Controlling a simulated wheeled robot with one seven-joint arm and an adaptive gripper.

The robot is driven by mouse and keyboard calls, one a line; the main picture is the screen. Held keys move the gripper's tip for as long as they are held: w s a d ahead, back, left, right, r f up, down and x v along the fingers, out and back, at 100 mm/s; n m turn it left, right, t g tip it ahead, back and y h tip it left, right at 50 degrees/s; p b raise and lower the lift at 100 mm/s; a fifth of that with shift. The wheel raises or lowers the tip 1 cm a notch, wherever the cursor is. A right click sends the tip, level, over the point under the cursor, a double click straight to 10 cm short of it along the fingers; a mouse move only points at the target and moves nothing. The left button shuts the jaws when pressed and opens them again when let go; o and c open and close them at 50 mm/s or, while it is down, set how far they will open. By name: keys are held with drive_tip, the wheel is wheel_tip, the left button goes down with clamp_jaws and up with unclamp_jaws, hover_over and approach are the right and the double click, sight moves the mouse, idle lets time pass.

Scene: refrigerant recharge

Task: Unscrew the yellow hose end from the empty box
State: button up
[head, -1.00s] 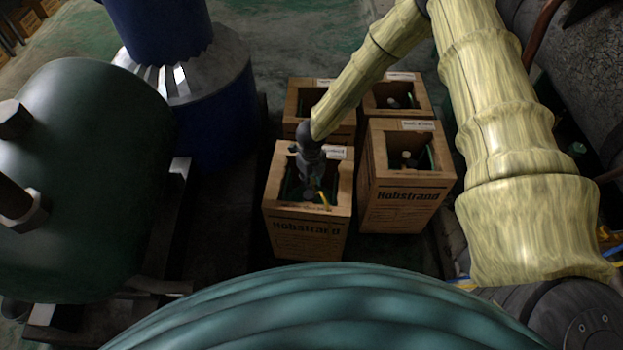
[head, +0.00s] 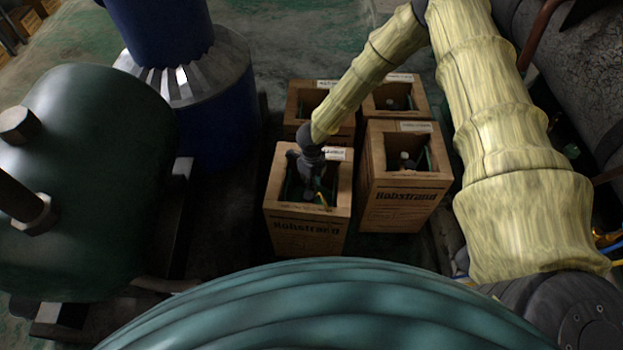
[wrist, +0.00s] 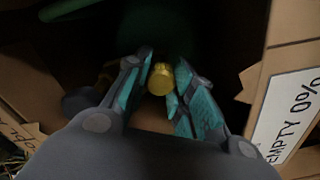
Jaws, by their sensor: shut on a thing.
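The empty box (head: 308,225) is the front-left cardboard box in the head view, open at the top. Its "EMPTY 0%" label (wrist: 290,115) shows at the right in the wrist view. My gripper (wrist: 160,88) reaches down into this box, its teal-padded fingers on either side of the yellow hose end (wrist: 160,77) and shut on it. In the head view my gripper (head: 309,188) hides most of the box's inside. The thread under the hose end cannot be seen.
Another open box (head: 405,200) stands close on the right, with two more boxes (head: 395,95) behind. A dark green tank (head: 85,180) and a blue cylinder (head: 205,110) stand to the left. The box walls are close around my gripper.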

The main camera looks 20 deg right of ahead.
drive_tip(key=shift+d+r+n, duration=0.1)
drive_tip(key=shift+d+n, duration=0.05)
drive_tip(key=shift+n, duration=0.25)
drive_tip(key=shift+n+p, duration=0.65)
drive_tip(key=shift+n, duration=0.15)
drive_tip(key=shift+r+p, duration=2)
drive_tip(key=shift+r, duration=0.45)
